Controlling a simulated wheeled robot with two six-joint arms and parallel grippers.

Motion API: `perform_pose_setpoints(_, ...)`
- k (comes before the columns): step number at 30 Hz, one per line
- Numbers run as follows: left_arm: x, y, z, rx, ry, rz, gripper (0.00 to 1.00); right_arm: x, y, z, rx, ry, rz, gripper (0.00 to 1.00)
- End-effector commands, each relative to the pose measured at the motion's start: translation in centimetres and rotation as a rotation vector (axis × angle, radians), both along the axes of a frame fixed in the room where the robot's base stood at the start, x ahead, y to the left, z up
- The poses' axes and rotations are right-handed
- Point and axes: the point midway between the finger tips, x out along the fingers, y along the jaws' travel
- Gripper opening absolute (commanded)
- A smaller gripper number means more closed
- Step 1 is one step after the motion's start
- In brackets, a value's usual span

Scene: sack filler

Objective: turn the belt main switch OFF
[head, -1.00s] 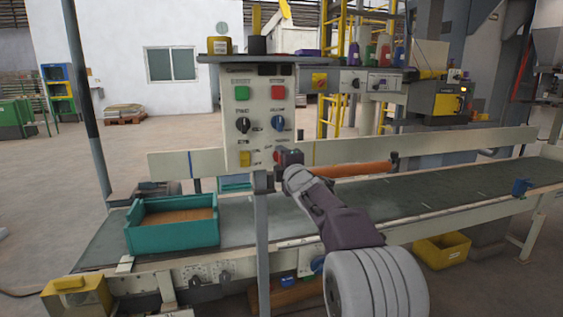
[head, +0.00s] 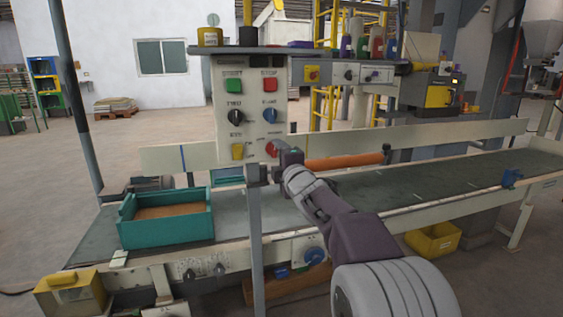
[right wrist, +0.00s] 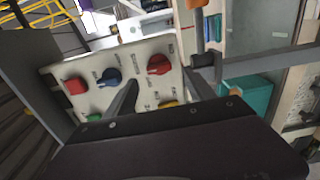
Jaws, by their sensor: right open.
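A cream control panel (head: 225,105) stands on a post in front of the belt. It has a green button (head: 233,85), a red button (head: 270,84), a black knob (head: 236,117), a blue knob (head: 269,116), a yellow part (head: 238,151) and a red knob (head: 271,149) at lower right. The labels are too small to read. My right gripper (head: 286,158) is open just right of the red knob in the head view. In the right wrist view the red knob (right wrist: 159,65) shows between the spread fingers (right wrist: 160,92); contact cannot be told. My left gripper is not visible.
A teal box (head: 165,230) sits on the belt (head: 345,195), left of the post. An orange roller (head: 343,161) lies right of my gripper. Behind stands a grey box with a red-on-yellow switch (head: 312,74). A shelf (head: 270,50) with containers tops the panel.

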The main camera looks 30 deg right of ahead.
Motion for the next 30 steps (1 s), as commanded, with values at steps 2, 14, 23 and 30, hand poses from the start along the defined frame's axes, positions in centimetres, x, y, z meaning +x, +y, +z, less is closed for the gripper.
perform_pose_setpoints(2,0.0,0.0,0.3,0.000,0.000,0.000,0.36,-1.7,0.4,0.2,0.000,-0.001,-0.001,0.64)
perform_pose_setpoints(14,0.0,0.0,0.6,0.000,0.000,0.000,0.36,-3.8,0.9,0.0,0.001,0.001,0.000,0.64)
perform_pose_setpoints(23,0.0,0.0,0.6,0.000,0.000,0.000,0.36,-3.7,1.0,0.0,0.000,0.000,0.003,0.64)
perform_pose_setpoints(30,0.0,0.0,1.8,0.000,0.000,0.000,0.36,-1.4,11.2,-7.8,0.141,0.178,0.180,0.64)
